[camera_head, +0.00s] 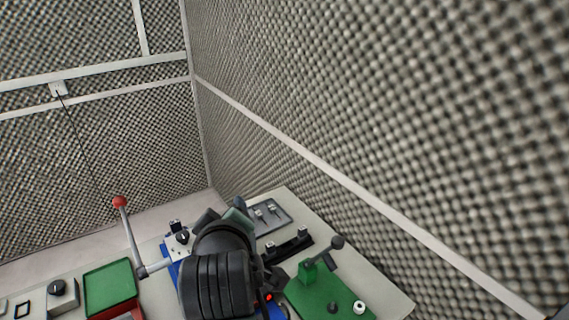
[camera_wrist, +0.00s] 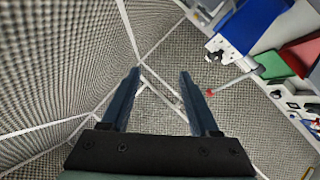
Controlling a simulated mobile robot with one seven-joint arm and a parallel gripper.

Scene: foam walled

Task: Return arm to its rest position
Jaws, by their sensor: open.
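My gripper (camera_wrist: 158,88) shows in the wrist view as two dark blue-grey fingers, spread wide apart with nothing between them. Beyond the fingers are the foam wall and floor. In the head view my black arm reaches over the middle of the panel table, and its end (camera_head: 238,208) is partly hidden behind the arm's own links. The arm covers part of the table's middle, including part of a blue plate (camera_head: 168,250).
The panel table (camera_head: 385,298) carries a red-knobbed lever (camera_head: 120,202), a green tray (camera_head: 110,287), a green base with a black-knobbed lever (camera_head: 337,242), a grey switch plate (camera_head: 270,214) and a black knob box (camera_head: 62,292). Foam walls (camera_head: 380,110) stand behind and right.

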